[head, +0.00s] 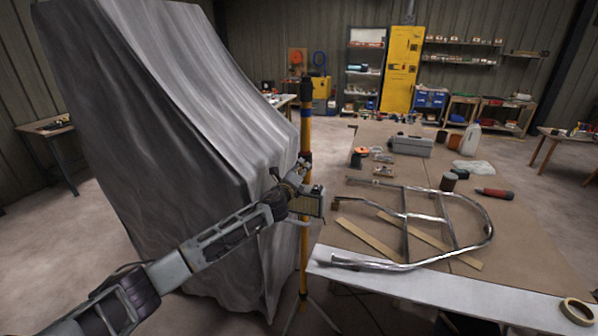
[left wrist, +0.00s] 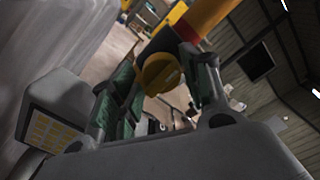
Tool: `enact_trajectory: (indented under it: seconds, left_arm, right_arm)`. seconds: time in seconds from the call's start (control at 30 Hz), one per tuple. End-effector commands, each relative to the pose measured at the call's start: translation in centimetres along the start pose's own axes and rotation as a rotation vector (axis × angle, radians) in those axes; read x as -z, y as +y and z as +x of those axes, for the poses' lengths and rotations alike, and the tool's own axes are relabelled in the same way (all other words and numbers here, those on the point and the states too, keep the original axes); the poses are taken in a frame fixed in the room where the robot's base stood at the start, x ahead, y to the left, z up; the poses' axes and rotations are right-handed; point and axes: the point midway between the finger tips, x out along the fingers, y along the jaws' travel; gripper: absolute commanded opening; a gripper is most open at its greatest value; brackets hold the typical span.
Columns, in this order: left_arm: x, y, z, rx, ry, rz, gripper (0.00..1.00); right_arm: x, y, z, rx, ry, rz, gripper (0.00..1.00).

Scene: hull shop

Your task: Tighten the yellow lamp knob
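The yellow knob (left wrist: 160,72) shows in the left wrist view, beside the yellow and red pole (left wrist: 203,16). My left gripper (left wrist: 160,80) has its two dark green-padded fingers apart, one on each side of the knob. Firm contact with the knob cannot be made out. In the head view my left gripper (head: 301,168) reaches the upright pole (head: 305,134) from the left; the knob is not distinct there. A boxy lamp (head: 309,204) is just below the gripper, and its lit-looking yellow panel (left wrist: 50,134) is at left in the wrist view. My right gripper is not in view.
A tall grey draped cover (head: 170,130) stands close behind my left arm. To the right is a workbench (head: 420,286) with a bent metal tube frame (head: 447,222), wood strips, a toolbox (head: 410,145) and a tape roll (head: 577,311). Open floor lies behind.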

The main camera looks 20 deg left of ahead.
Motion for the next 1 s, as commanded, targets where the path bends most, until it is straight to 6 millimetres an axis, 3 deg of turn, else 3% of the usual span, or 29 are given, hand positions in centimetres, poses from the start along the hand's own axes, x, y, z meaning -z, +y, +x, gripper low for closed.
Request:
enact_trajectory:
  seconds: [0.57, 1.0]
  left_arm:
    - [-0.1, -0.1, -0.3, 0.002, -0.002, -0.001, 0.59]
    - [-0.2, -0.1, -3.2, 0.002, -0.002, 0.000, 0.59]
  right_arm:
    - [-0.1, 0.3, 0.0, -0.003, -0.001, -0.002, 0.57]
    - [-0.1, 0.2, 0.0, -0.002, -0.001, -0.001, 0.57]
